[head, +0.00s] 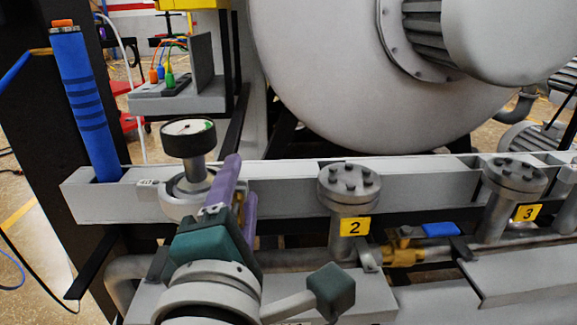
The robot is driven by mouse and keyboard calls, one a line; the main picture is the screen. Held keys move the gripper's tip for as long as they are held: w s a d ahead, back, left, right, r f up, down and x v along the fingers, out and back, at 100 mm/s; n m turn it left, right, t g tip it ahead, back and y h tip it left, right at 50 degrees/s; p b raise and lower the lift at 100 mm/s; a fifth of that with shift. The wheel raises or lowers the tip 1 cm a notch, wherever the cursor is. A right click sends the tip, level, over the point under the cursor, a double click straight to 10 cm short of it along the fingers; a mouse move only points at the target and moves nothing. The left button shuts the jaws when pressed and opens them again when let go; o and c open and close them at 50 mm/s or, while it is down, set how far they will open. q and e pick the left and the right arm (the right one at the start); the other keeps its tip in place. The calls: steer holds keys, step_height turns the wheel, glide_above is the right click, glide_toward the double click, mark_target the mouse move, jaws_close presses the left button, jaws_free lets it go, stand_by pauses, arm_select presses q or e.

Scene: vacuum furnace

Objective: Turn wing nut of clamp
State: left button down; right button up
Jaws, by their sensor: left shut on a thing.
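A grey ring clamp (172,205) sits around the joint at the foot of the dial gauge (188,135), on the pale beam. My left gripper (232,175), with purple fingers and a dark green body, comes up from the bottom in the head view. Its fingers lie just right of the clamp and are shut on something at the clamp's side. This looks like the wing nut, but the fingers hide it. My right gripper is not in view.
Capped pipe stubs with yellow tags 2 (355,227) and 3 (529,212) stand to the right. A yellow valve with a blue handle (440,230) lies between them. A blue cylinder (82,105) rises at the left. A large pale vessel (350,80) fills the back.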

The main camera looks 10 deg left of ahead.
arm_select(q)
steer(key=shift+r+m+p, duration=0.3)
steer(key=shift+m+p, duration=0.7)
steer(key=shift+m, duration=0.1)
steer(key=shift+f+m, duration=0.25)
steer(key=shift+m, duration=0.35)
steer(key=shift+c, duration=1.4)
jaws_free()
steer(key=v, duration=1)
